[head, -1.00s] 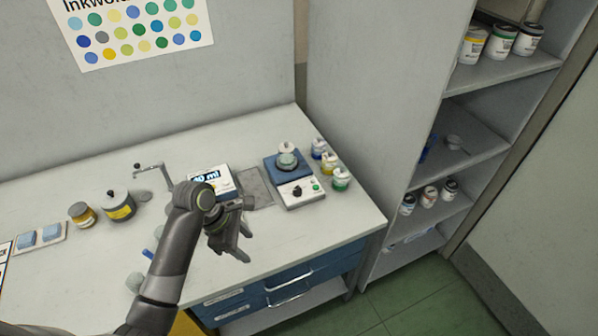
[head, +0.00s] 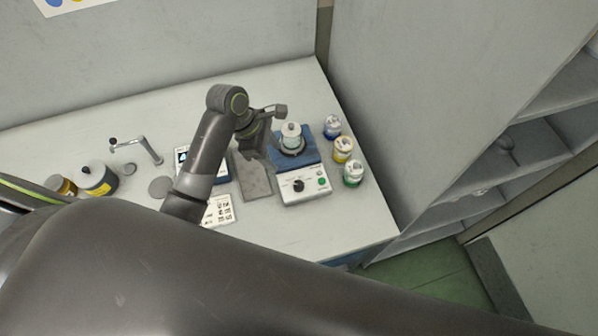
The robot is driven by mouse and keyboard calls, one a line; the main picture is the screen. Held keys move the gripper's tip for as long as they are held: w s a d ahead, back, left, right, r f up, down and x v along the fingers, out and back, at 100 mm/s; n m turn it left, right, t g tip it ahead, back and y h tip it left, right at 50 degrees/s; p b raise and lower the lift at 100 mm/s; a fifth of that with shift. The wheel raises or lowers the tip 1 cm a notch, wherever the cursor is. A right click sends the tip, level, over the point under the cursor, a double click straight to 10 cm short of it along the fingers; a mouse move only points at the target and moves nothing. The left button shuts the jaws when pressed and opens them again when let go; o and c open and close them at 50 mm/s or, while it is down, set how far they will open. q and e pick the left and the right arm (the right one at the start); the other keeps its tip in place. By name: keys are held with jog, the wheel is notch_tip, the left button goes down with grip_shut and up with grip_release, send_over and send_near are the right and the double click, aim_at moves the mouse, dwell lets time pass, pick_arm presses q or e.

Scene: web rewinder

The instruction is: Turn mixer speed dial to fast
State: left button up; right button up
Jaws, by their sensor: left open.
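The mixer (head: 309,199) stands on the bench, with a blue top and a white front panel. Its black speed dial (head: 298,185) sits on that panel, left of a small green button (head: 321,181). The dial's pointer is too small to read. A white-lidded jar (head: 291,138) stands on the mixer's top. My left gripper (head: 262,158) is open and empty, pointing down just left of the jar and behind the dial, apart from the dial. My right gripper is out of view.
Blue (head: 332,127), yellow (head: 343,150) and green (head: 353,174) labelled jars stand right of the mixer. A grey slab (head: 254,183) lies left of it. A scale (head: 222,170) is partly hidden by my left arm. A large arm link of mine covers the foreground.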

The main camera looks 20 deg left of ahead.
pick_arm(q)
jog(key=x, duration=0.3)
send_near(299, 184)
jog(key=x, duration=0.2)
jog(key=shift+d+f+p, duration=0.1)
jog(key=shift+f+p, duration=0.2)
jog(key=shift+p, duration=0.1)
jog(key=x, duration=0.3)
jog(key=shift+d+f, duration=0.1)
jog(key=shift+f, duration=0.15)
jog(key=shift+w+d+f, duration=0.1)
jog(key=shift+d+f, duration=0.2)
jog(key=shift+f, duration=0.35)
jog(key=shift+d+f+p, duration=0.1)
jog(key=shift+f+p, duration=0.2)
jog(key=shift+f, duration=0.05)
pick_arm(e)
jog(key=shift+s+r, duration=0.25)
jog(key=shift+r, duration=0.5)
pick_arm(q)
jog(key=shift+c, duration=0.2)
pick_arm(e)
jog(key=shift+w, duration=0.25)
pick_arm(q)
jog(key=c, duration=0.9)
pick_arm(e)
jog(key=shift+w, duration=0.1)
